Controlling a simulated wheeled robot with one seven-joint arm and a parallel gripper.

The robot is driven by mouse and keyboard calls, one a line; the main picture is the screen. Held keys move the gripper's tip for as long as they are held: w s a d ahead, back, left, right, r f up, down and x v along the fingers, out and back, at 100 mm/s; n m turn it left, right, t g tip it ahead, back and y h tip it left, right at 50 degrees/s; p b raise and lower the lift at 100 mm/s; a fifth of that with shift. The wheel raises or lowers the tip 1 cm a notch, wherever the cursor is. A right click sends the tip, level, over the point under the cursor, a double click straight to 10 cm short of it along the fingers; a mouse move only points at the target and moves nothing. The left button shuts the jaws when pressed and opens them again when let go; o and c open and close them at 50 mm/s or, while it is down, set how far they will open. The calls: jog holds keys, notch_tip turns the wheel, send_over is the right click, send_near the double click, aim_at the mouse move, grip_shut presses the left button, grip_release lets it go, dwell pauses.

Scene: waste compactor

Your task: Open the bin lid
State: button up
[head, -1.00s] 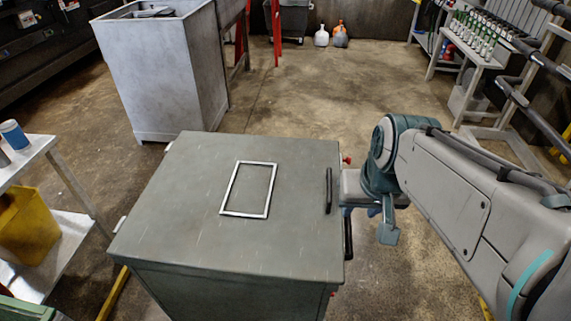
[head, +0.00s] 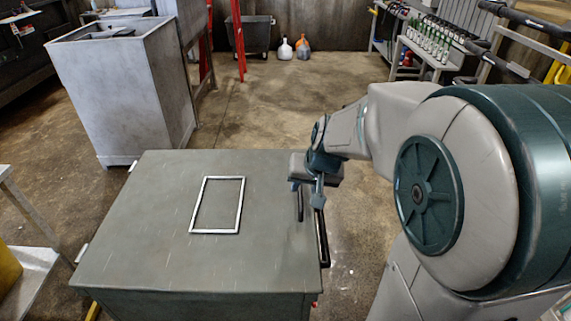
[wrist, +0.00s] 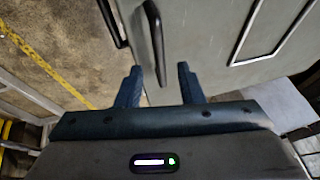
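The bin is a grey-green metal box, and its lid (head: 150,245) lies flat and closed on top. A black bar handle (head: 300,206) stands on the lid near its right edge; it also shows in the wrist view (wrist: 155,40). My gripper (head: 319,195) is at the right edge of the lid, close to this handle. In the wrist view its two dark blue fingers (wrist: 160,75) are open and empty. The lid handle's near end points toward the gap between them. I cannot tell whether the fingers touch the handle.
A second black handle (head: 321,238) is on the bin's right side. A white rectangular frame (head: 217,205) is on the lid. A tall grey container (head: 120,90) stands behind on the left, and a table (head: 30,275) at the left.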

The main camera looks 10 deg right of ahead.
aim_at(301, 194)
jog(key=shift+x, duration=1.7)
jog(key=shift+c, duration=0.3)
